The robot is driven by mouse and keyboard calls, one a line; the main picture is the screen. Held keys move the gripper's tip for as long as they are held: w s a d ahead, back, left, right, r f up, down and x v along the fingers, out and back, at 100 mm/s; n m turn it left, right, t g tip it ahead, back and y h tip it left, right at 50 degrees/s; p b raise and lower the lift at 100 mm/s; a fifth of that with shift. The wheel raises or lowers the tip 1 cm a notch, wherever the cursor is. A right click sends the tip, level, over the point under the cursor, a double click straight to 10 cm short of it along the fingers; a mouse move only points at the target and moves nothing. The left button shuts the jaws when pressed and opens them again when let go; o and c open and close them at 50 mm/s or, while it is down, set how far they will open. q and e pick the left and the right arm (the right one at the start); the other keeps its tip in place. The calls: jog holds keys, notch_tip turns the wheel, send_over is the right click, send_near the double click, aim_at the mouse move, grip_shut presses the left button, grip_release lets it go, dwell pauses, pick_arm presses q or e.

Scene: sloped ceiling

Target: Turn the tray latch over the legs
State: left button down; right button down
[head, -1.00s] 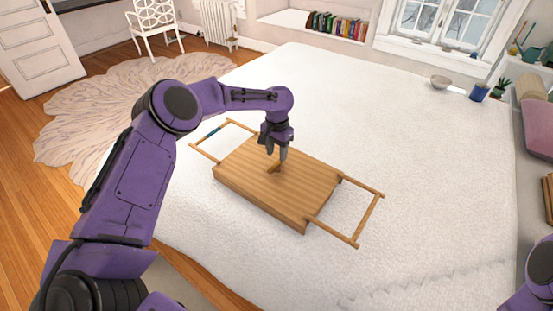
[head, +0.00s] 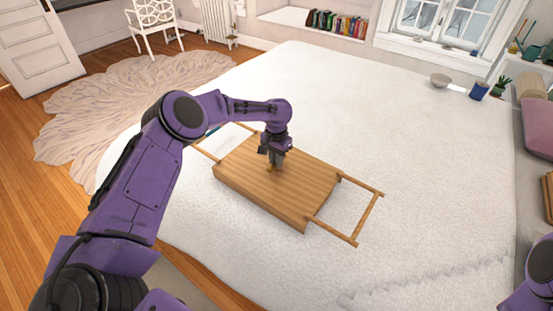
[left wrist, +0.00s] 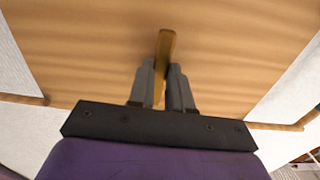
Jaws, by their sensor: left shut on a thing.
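The wooden tray (head: 305,185) lies flat on the white bed, underside up as it seems. Its leg frames spread out at both ends: the right one (head: 368,215) is in full view, the left one (head: 206,153) is partly behind my arm. The latch, a small wooden bar (left wrist: 166,42), is on the middle of the board. My left gripper (head: 272,165) points down over the board. In the left wrist view its fingers (left wrist: 161,72) are shut on the latch, one on each side. In the head view the gripper mostly hides the latch.
The white bed (head: 420,150) is clear around the tray. A bowl (head: 439,81) and a blue cup (head: 479,91) stand far off by the window. A sliver of my right arm shows at the bottom right.

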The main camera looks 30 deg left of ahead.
pick_arm(q)
jog(key=m, duration=0.3)
jog(key=shift+a+m, duration=0.15)
jog(key=shift+m, duration=0.25)
jog(key=m+b, duration=0.1)
jog(key=m, duration=0.3)
jog(key=shift+w+m, duration=0.15)
jog(key=shift+m, duration=0.15)
jog(key=m+b, duration=0.1)
jog(key=m, duration=0.3)
jog(key=shift+w+a, duration=0.1)
jog(key=m+b, duration=0.1)
jog(key=m, duration=0.4)
jog(key=shift+w, duration=0.1)
jog(key=shift+m, duration=0.3)
jog(key=c, duration=1)
grip_release()
jog(key=shift+c, duration=0.2)
